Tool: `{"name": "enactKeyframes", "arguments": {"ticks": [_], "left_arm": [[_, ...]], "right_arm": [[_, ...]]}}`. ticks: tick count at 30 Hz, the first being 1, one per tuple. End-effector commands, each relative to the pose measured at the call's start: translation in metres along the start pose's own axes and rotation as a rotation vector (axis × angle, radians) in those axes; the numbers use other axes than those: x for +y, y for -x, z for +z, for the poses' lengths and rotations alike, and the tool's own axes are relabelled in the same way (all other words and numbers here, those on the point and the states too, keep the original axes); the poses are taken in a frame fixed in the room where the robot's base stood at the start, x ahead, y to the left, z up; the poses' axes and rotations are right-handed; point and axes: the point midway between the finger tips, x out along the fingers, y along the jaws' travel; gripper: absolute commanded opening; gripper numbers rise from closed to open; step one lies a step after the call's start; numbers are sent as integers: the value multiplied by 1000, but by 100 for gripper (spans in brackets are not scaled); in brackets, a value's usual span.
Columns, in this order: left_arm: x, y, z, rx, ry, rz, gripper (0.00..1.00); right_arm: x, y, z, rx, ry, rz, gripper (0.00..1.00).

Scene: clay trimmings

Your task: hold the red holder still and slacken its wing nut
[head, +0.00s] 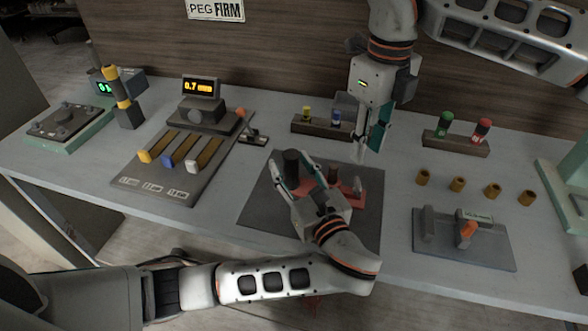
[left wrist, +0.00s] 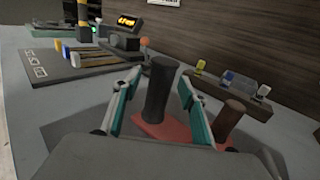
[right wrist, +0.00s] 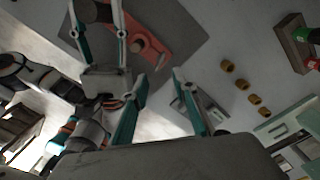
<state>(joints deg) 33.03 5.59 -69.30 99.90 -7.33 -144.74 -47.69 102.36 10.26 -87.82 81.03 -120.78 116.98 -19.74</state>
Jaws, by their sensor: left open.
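The red holder (head: 347,192) lies on a dark mat; its red base also shows in the left wrist view (left wrist: 176,131) and right wrist view (right wrist: 155,36). A black upright post (left wrist: 161,90) and a shorter brown cylinder (left wrist: 229,119) stand on it. A small pale piece at its right end (head: 357,186) may be the wing nut; its shape is too small to tell. My left gripper (head: 297,160) is open, its fingers on either side of the black post, with gaps visible. My right gripper (head: 365,153) is open and empty, pointing down above the holder's right side.
The mat (head: 262,205) has bare room at its left. Several brown rings (head: 457,184) and a grey plate with an orange part (head: 440,245) lie to the right. A board with coloured sliders (head: 150,185) lies left. Low racks (head: 310,127) stand behind.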

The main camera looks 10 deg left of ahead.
Motion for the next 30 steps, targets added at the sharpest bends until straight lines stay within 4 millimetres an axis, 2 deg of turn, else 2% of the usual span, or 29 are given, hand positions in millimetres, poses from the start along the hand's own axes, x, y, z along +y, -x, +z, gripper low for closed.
{"name": "enactKeyframes", "arguments": {"ticks": [2,3,7,8,10,11,16,30], "left_arm": [[0,0,0,0,0,0,42],[0,0,0,0,0,0,37],[0,0,0,0,0,0,3],[0,0,0,0,0,0,0],[0,0,0,0,0,0,0],[0,0,0,0,0,0,0],[0,0,0,0,0,0,0],[0,1,0,1,0,0,0]], "right_arm": [[0,0,0,0,0,0,28],[0,0,0,0,0,0,28],[0,0,0,0,0,0,28],[0,0,0,0,0,0,28],[0,0,0,0,0,0,28],[0,0,0,0,0,0,23],[0,3,0,-1,-62,-1,23],[0,20,0,0,-603,-2,23]]}}
